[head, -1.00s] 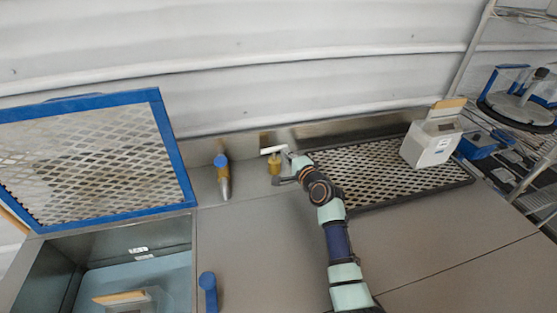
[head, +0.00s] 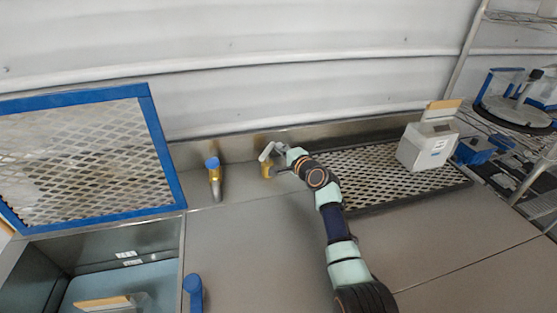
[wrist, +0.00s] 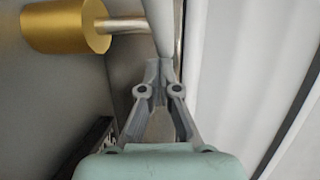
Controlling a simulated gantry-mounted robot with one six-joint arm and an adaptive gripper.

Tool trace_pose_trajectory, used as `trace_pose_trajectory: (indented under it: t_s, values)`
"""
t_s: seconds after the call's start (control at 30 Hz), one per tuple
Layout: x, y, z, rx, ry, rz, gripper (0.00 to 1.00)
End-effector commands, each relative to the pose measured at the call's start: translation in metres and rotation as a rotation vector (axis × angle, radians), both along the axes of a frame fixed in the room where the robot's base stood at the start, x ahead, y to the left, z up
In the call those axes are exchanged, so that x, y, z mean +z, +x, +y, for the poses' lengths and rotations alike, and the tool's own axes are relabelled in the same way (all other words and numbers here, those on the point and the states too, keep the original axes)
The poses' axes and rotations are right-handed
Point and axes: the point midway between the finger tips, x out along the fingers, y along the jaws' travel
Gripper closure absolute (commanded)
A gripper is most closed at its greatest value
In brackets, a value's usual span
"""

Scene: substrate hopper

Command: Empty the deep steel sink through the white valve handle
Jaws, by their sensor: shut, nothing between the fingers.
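The white valve handle (head: 266,151) sits on a brass valve body (head: 267,170) at the back of the steel counter and slants across it. In the wrist view the brass body (wrist: 65,27) is at upper left and the pale handle (wrist: 158,22) runs down to the fingertips. My gripper (head: 281,149) is shut and empty, its tips against or very close to the handle; I cannot tell if they touch. The deep steel sink (head: 115,243) is at lower left, with a light blue surface inside; its drain is not visible.
A blue-framed mesh screen (head: 165,150) stands behind the sink. A blue-capped brass fitting (head: 214,178) is left of the valve, and a blue post (head: 194,292) is at the front. A grey box (head: 424,148) stands on the mesh tray (head: 385,203) at right. The middle counter is clear.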

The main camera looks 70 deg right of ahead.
Motion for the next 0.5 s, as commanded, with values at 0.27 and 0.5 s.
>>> trace_pose_trajectory:
  t_s: [0.27, 0.5]
  values:
    - [-0.001, 0.009, -0.008, 0.0, -0.002, 0.001, 1.0]
    - [-0.001, 0.014, -0.012, 0.0, 0.0, 0.0, 1.0]
